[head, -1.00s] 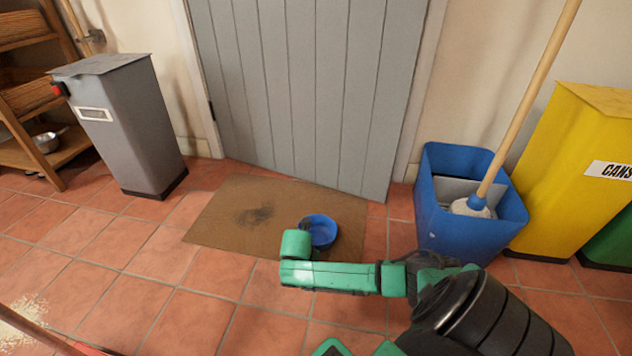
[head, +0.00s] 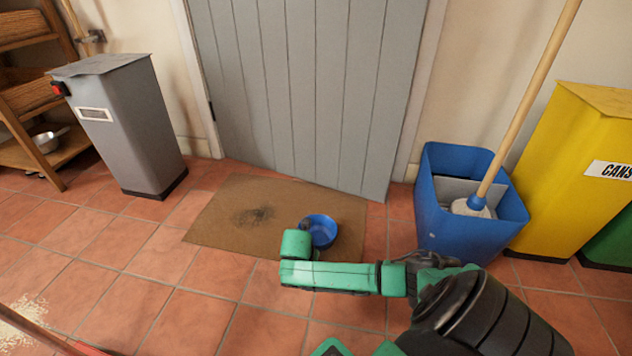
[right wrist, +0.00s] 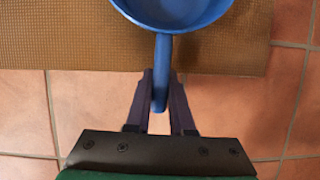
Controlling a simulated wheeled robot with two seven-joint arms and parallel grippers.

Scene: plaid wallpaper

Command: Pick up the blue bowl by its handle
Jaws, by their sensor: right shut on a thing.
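The blue bowl (head: 323,231) is over the right end of the brown doormat, partly hidden by my right arm in the head view. In the right wrist view the bowl (right wrist: 172,10) is at the top, cut off by the frame edge. Its handle (right wrist: 162,62) points down toward me, between the two dark fingers. My right gripper (right wrist: 162,95) is shut on the handle. In the head view the fingers are hidden behind my green wrist. I cannot tell whether the bowl touches the mat. My left gripper is not in view.
The doormat (head: 225,215) lies before a grey plank door (head: 300,90). A blue mop bucket (head: 465,235) with a mop and a yellow bin (head: 575,180) stand at right. A grey bin (head: 125,130) stands at left.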

